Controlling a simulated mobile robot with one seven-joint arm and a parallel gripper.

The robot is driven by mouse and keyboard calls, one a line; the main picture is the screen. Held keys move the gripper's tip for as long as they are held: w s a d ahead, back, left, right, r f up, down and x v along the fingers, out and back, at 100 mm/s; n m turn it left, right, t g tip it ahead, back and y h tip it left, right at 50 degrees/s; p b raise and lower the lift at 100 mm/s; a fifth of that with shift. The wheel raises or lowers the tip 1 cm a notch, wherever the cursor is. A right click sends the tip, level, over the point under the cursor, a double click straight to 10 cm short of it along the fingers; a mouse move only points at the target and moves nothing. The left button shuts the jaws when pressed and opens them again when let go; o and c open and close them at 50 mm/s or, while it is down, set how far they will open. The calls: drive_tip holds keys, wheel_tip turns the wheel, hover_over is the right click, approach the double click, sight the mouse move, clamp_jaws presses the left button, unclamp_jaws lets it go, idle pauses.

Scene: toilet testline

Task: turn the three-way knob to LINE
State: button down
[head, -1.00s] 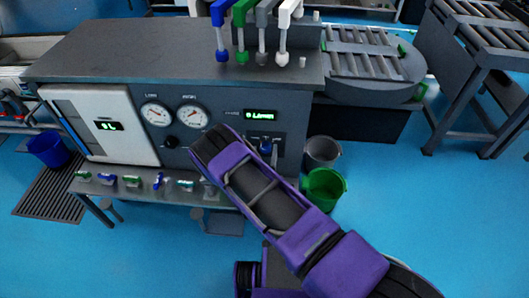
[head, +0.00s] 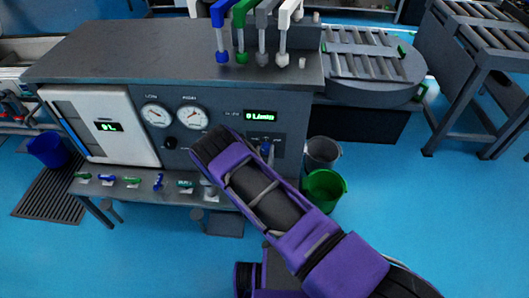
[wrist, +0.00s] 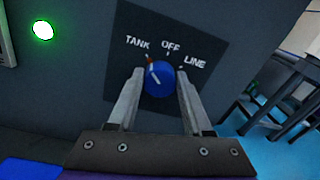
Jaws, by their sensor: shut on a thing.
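The three-way knob (wrist: 160,80) is a round blue knob on a dark square plate in the wrist view. The labels TANK, OFF and LINE arc above it from left to right. A red-orange tip at its upper left points towards TANK. My gripper (wrist: 160,75) has one grey finger on each side of the knob and is shut on it. In the head view a bit of blue at the knob (head: 266,149) shows on the panel front, and my arm hides most of my gripper.
The panel has two round gauges (head: 193,117), a green display (head: 260,115) and a white door (head: 98,125). A shelf (head: 140,190) with several small valves runs below. Grey (head: 321,152) and green (head: 324,188) buckets stand right of the panel.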

drive_tip(key=shift+m, duration=0.4)
drive_tip(key=m, duration=0.4)
drive_tip(key=shift+d+m, duration=0.1)
drive_tip(key=shift+m, duration=0.2)
drive_tip(key=m, duration=0.4)
drive_tip(key=shift+d+p, duration=0.15)
drive_tip(key=shift+p, duration=0.15)
drive_tip(key=m, duration=0.5)
drive_tip(key=shift+d+f+m+g+y, duration=0.1)
drive_tip(key=shift+m+g+y, duration=0.2)
drive_tip(key=m, duration=0.4)
drive_tip(key=shift+f, duration=0.1)
drive_tip(key=shift+y, duration=0.3)
drive_tip(key=shift+c, duration=1.6)
unclamp_jaws()
